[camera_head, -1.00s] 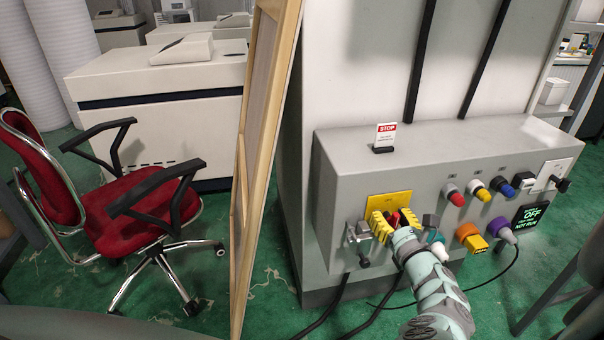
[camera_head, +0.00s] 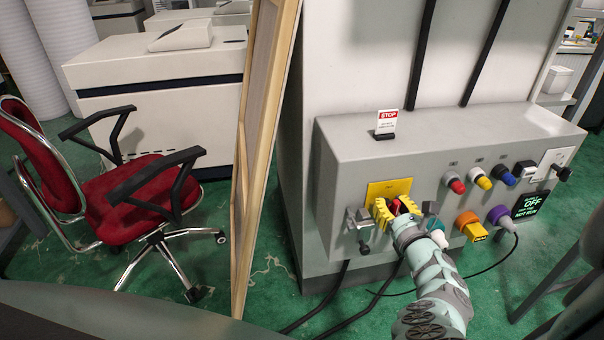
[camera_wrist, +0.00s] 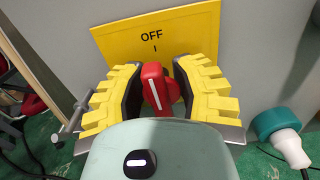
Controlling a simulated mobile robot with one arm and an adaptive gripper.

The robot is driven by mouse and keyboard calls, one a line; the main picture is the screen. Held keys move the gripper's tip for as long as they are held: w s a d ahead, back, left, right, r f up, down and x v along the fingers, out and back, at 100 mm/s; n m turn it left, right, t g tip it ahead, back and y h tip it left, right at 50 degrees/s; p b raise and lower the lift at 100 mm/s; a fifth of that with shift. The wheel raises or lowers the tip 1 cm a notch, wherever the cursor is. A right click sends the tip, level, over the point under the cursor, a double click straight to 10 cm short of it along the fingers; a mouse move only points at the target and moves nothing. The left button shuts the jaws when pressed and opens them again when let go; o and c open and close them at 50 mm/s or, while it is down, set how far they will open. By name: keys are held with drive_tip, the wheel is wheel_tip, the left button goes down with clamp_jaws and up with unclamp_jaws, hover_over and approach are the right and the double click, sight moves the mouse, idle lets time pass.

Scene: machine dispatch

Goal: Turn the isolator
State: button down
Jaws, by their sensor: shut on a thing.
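The isolator is a red handle (camera_wrist: 154,84) with a white line on a yellow plate (camera_wrist: 118,35) marked OFF. My gripper (camera_wrist: 155,90) has its yellow-padded fingers shut on the red handle, one on each side. In the wrist view the white line runs nearly upright, tilted slightly, below the OFF mark. In the head view the yellow plate (camera_head: 386,187) is on the front of a grey box, and my gripper (camera_head: 396,208) hides much of the handle (camera_head: 397,206).
The grey box (camera_head: 440,140) also carries red, yellow and blue connectors, an orange plug (camera_head: 470,225), a purple plug (camera_head: 503,217) and a display (camera_head: 531,204) reading OFF and NOT RUN. A STOP sign (camera_head: 386,122) stands on top. A wooden-edged panel (camera_head: 262,150) and red chair (camera_head: 140,195) are left.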

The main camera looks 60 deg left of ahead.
drive_tip(key=shift+r+n, duration=0.1)
drive_tip(key=shift+n, duration=0.3)
drive_tip(key=c, duration=1)
unclamp_jaws()
drive_tip(key=shift+d, duration=0.1)
drive_tip(key=v, duration=1.2)
